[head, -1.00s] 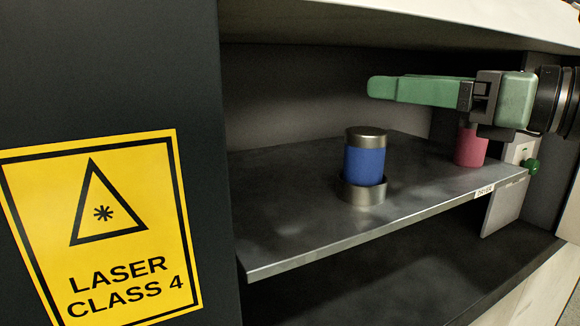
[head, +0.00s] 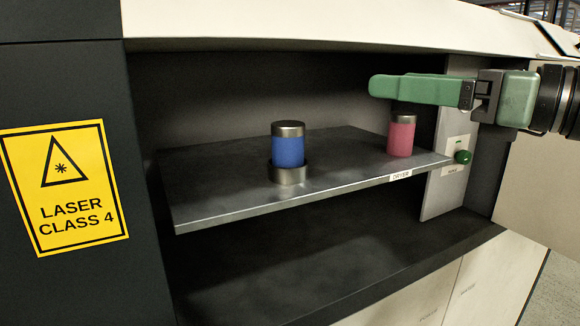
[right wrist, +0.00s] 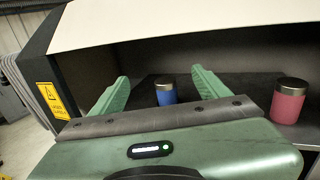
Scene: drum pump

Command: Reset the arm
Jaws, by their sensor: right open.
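My right gripper (head: 385,87) comes in from the right in the head view, level in front of the open compartment and above the shelf. In the right wrist view its two green fingers (right wrist: 156,82) stand apart, with nothing between the tips. A blue can with a metal lid (head: 288,148) stands upright in a metal ring holder on the shelf; it also shows beyond the fingers in the right wrist view (right wrist: 166,94). A pink can with a metal lid (head: 401,138) stands upright on the shelf at the right, below the gripper. My left gripper is not in view.
The metal shelf (head: 225,195) carries a label reading DRYER on its front edge. A green button (head: 463,157) sits on a panel at the right. A yellow laser warning sign (head: 66,190) is on the dark left wall. Below the shelf is open room.

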